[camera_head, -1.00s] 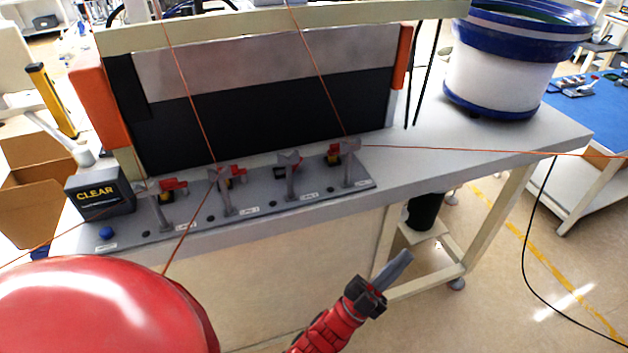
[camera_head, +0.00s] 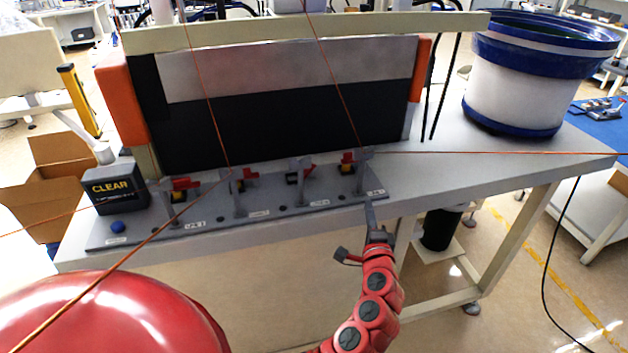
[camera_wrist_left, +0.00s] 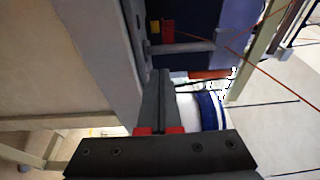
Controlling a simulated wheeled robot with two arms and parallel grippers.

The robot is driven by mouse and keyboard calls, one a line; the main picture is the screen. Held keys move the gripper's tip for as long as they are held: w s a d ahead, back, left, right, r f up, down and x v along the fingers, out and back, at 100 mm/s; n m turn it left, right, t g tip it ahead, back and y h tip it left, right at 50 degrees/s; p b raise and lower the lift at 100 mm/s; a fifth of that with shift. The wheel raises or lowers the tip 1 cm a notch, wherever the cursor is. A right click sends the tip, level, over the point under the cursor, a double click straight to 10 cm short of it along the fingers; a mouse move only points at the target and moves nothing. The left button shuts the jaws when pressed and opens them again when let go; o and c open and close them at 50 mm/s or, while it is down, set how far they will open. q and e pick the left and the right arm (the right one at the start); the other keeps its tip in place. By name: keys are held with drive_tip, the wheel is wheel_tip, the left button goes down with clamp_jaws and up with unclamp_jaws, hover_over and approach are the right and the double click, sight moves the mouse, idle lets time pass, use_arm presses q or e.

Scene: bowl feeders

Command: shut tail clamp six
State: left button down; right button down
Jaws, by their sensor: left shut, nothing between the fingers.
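A row of clamps with upright grey levers and red parts stands on a grey plate (camera_head: 205,240) along the bench front. The number six is not readable on the small labels. The rightmost clamp (camera_head: 362,176) stands just beyond my left gripper (camera_head: 369,204), whose fingers are together and empty, pointing up at the plate's right front edge. In the left wrist view the shut fingers (camera_wrist_left: 159,85) lie just short of a clamp's grey lever (camera_wrist_left: 185,47); I see a gap between them. The right gripper is not in view.
A black panel (camera_head: 290,125) with orange ends stands behind the clamps. A CLEAR box (camera_head: 115,188) and blue button (camera_head: 117,227) are at the left. A white and blue bowl feeder (camera_head: 515,90) stands right. Thin orange lines cross the view.

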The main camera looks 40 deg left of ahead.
use_arm(q)
drive_tip(key=s+a+r+n+g+y, duration=0.3)
drive_tip(key=s+a+g+y, duration=0.1)
drive_tip(key=s+a, duration=0.1)
drive_tip(key=shift+n, duration=0.3)
drive_tip(key=p+x, duration=0.3)
drive_tip(key=x, duration=0.7)
drive_tip(key=shift+a+r, duration=0.1)
drive_tip(key=shift+a, duration=0.15)
drive_tip(key=shift+s+a+p, duration=0.25)
drive_tip(key=shift+a+p, duration=0.3)
drive_tip(key=shift+a, duration=0.65)
drive_tip(key=shift+s+a, duration=0.1)
drive_tip(key=shift+a, duration=0.35)
drive_tip(key=shift+f, duration=0.2)
